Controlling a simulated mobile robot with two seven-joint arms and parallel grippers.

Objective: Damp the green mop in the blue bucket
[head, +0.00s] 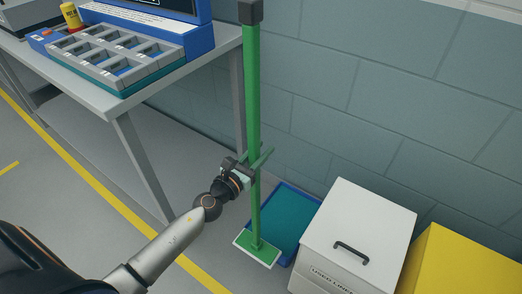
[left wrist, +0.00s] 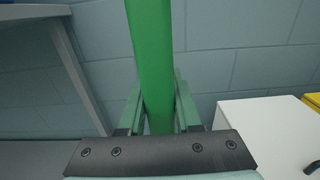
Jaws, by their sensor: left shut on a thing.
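The green mop (head: 254,120) stands about upright, with a dark cap at its top and a flat, white-edged green head (head: 257,250) at its bottom. My left gripper (head: 246,172) is shut around the pole at its lower part. In the left wrist view the pole (left wrist: 152,60) runs between the two fingers (left wrist: 158,115). Behind the mop head lies a low, blue-rimmed rectangular thing with a teal inside (head: 290,220), perhaps the blue bucket. The head overlaps its near left corner in the picture; I cannot tell whether they touch. My right gripper is out of view.
A white lidded bin (head: 360,220) with a dark handle stands right of the blue-rimmed thing, with a yellow box (head: 465,265) beyond it. A grey table (head: 60,85) with a compartment tray (head: 115,55) stands at left. A block wall (head: 400,90) closes the back.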

